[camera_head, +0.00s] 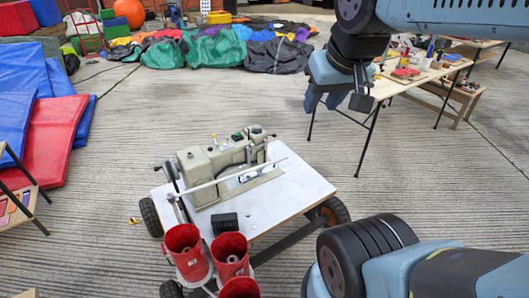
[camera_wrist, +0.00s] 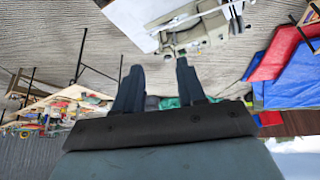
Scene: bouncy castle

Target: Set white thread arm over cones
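A long white bar (camera_head: 215,183), which looks like the thread arm, slants across the front of a beige sewing machine (camera_head: 205,165). Its lower left end is near an upright post behind the red cups; its right end rises past the needle head. Three red cups (camera_head: 183,248) stand at the cart's near left corner, one cut off by the frame bottom. Cone-like centres show inside two cups. The bar lies beyond the cups, not above them. My gripper (camera_head: 323,103) hangs well above and to the right of the machine. In the wrist view my gripper (camera_wrist: 157,65) is open and empty.
The machine sits on a white wheeled cart top (camera_head: 285,195) with a small black block (camera_head: 224,223). A cluttered table (camera_head: 400,85) stands behind right. Blue and red mats (camera_head: 50,140) lie left. Coloured fabric piles (camera_head: 215,48) lie behind.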

